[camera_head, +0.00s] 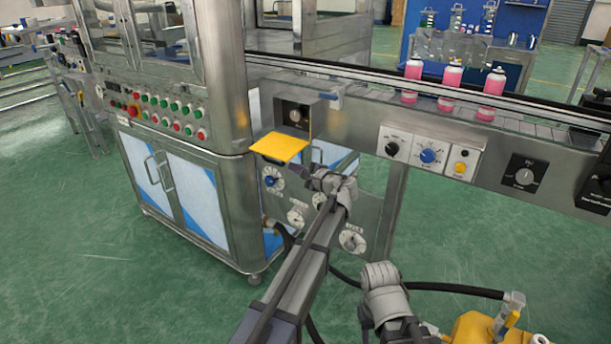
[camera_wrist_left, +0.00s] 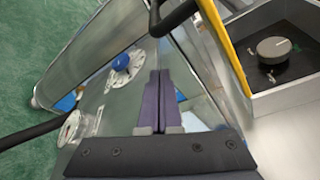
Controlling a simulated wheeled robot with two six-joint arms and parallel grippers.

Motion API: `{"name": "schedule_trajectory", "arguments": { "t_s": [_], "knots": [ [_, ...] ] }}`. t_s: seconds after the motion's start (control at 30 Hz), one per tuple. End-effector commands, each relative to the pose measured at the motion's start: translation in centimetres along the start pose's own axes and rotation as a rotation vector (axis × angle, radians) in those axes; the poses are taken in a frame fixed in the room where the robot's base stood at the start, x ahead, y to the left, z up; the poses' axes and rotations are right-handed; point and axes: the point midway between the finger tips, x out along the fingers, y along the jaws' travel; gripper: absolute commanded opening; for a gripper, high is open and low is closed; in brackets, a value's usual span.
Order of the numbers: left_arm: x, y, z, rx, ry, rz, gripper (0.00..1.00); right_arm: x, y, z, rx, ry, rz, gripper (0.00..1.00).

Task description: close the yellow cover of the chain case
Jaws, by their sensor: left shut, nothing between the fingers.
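The chain case (camera_head: 293,113) is a grey box with a dark inner panel and a round knob, mounted under the conveyor in the head view. Its yellow cover (camera_head: 279,148) is open and sticks out from the box's lower edge. In the left wrist view the yellow cover (camera_wrist_left: 226,48) shows as a thin edge beside the open case (camera_wrist_left: 285,104). My left gripper (camera_head: 302,171) is below and just right of the cover, apart from it as far as I can tell. Its fingers (camera_wrist_left: 161,76) are together and empty in the left wrist view. My right gripper does not show.
A steel cabinet (camera_head: 190,180) with coloured buttons stands left of the case. A panel with dials (camera_head: 352,240) is below it. Control boxes (camera_head: 428,152) line the conveyor front to the right. Pink cans (camera_head: 449,88) stand on the belt. A yellow machine (camera_head: 478,328) is at lower right.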

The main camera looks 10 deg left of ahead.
Motion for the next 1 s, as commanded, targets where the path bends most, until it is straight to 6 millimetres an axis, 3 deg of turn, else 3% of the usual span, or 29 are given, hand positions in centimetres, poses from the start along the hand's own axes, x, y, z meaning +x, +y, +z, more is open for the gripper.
{"name": "schedule_trajectory", "arguments": {
  "t_s": [0.1,0.3,1.0],
  "knots": [
    [-0.4,-0.2,2.0,0.000,0.000,0.000,0.00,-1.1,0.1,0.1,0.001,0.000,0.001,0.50],
    [-0.9,-0.1,3.5,0.000,0.000,0.000,0.00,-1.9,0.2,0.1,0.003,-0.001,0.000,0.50],
    [-1.2,-0.4,4.3,0.035,0.000,0.012,0.00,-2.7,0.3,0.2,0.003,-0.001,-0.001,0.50]
  ]
}}
